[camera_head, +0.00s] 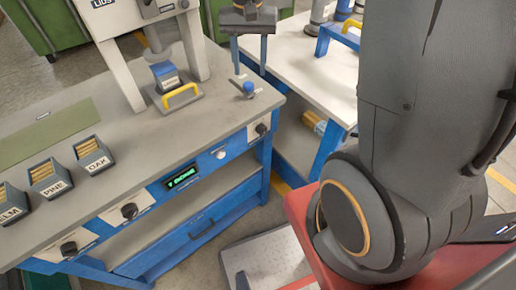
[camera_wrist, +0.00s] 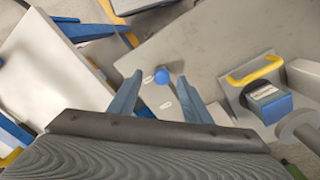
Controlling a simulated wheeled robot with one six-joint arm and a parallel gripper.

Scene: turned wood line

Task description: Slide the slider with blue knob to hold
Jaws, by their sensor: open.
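The slider's blue knob (camera_head: 249,87) sits on the grey bench top near its right corner. In the wrist view the round blue knob (camera_wrist: 162,76) shows between and just beyond my fingertips, with two small white labels beside it, too small to read. My gripper (camera_head: 250,74) points down over the knob with its two blue-grey fingers apart. In the wrist view my gripper (camera_wrist: 159,82) is open with nothing held. I cannot tell whether the fingertips are level with the knob or above it. The slider's track is hard to make out.
A press with a yellow handle (camera_head: 181,94) stands left of the knob. Bins labelled ELM, PINE and OAK (camera_head: 93,155) line the bench's left side. The bench front has black dials (camera_head: 129,211) and a green display (camera_head: 182,178). A second table (camera_head: 300,60) stands behind right.

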